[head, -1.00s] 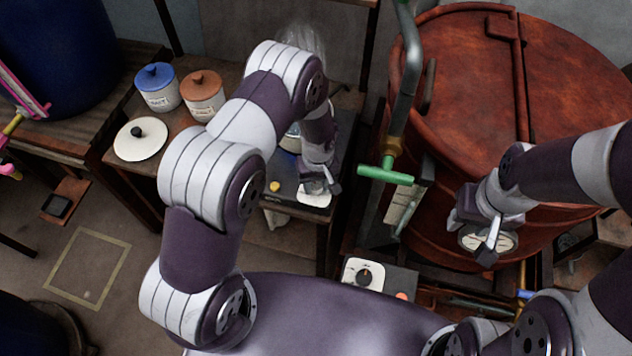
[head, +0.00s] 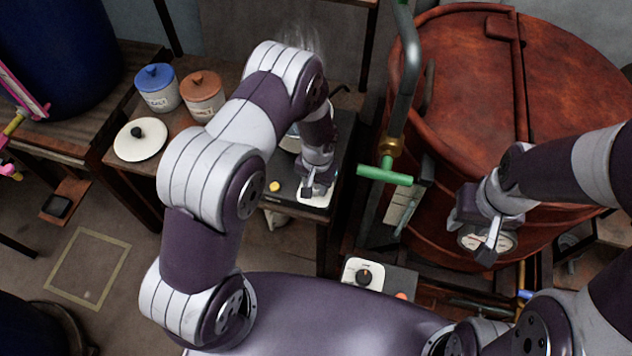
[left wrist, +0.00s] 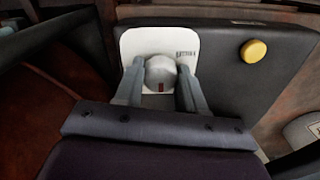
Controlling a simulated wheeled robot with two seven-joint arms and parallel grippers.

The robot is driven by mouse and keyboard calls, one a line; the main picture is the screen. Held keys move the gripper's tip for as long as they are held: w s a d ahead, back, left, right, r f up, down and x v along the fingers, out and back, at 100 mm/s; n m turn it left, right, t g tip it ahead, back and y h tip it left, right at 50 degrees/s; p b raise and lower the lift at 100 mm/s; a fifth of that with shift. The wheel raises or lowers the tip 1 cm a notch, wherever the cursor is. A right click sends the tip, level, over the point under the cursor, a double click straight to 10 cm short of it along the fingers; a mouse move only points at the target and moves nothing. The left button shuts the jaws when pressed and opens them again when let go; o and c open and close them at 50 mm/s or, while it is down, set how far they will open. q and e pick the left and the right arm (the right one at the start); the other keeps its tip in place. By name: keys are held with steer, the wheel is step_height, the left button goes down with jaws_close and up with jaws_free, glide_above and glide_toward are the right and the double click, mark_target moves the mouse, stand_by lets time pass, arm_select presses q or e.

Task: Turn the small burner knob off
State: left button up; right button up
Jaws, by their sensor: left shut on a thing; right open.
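The small burner knob (left wrist: 160,73) is a round pale knob with a dark red mark, on a white plate (left wrist: 133,45) on the dark burner unit (left wrist: 222,50). In the left wrist view the mark points toward my wrist. My left gripper (left wrist: 161,82) has one finger on each side of the knob and is shut on it. In the head view my left gripper (head: 312,188) is over the white plate at the burner's front, and the knob is hidden. My right gripper (head: 488,240) is open and empty in front of the red vat.
A yellow button (left wrist: 254,51) sits on the burner unit beside the plate. A red vat (head: 470,90) stands to the right, with a green-handled valve (head: 384,175) and a gauge (head: 470,241). Another dial (head: 364,276) sits low in front. Two lidded jars (head: 157,87) stand to the left.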

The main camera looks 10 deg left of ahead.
mark_target(317, 186)
arm_select(q)
steer(key=shift+w+r, duration=0.1)
stand_by(0.3)
steer(key=o, duration=1.1)
steer(key=shift+c, duration=0.2)
steer(key=shift+r, duration=0.1)
steer(key=shift+r, duration=0.4)
step_height(317, 186, up, 12)
steer(key=shift+s+d+b, duration=0.15)
steer(key=shift+s+b, duration=0.05)
steer(key=shift+b, duration=0.2)
